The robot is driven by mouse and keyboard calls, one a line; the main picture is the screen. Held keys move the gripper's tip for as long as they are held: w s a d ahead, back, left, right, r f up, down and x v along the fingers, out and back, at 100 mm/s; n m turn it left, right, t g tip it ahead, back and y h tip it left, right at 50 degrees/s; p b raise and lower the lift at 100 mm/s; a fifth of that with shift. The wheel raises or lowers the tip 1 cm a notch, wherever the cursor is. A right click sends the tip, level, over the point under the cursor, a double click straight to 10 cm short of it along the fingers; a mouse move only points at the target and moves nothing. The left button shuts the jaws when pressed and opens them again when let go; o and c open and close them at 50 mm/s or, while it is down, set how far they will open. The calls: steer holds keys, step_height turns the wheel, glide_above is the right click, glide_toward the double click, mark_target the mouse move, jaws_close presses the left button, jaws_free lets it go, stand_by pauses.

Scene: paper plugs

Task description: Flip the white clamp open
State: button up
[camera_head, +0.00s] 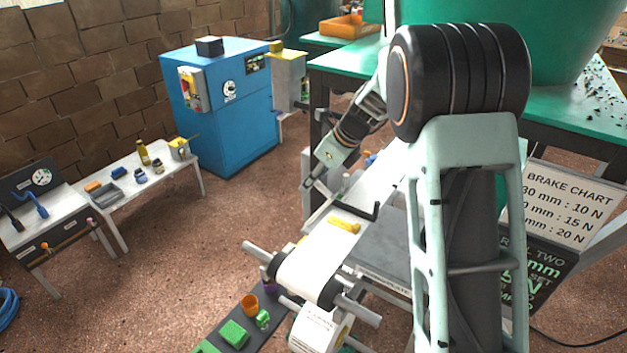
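My gripper (309,184) points down and left, just above the far-left edge of a machine bed that carries a white paper strip (318,258). Its fingers are small in this view, and I cannot tell whether they are open or shut. A small pale upright piece (346,183) stands close to the right of the gripper; I cannot tell for certain whether it is the white clamp. A black bent bar (368,211) and a yellow block (344,225) lie across the strip, nearer than the gripper. My arm hides part of the machine's right side.
A blue cabinet (238,120) stands behind on the left. White benches with small tools line the left wall. A green table (340,64) with a large green tub (560,40) is behind my arm. A dark mat (215,335) with coloured pieces lies at the front. Open floor is left.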

steer(key=v, duration=1.2)
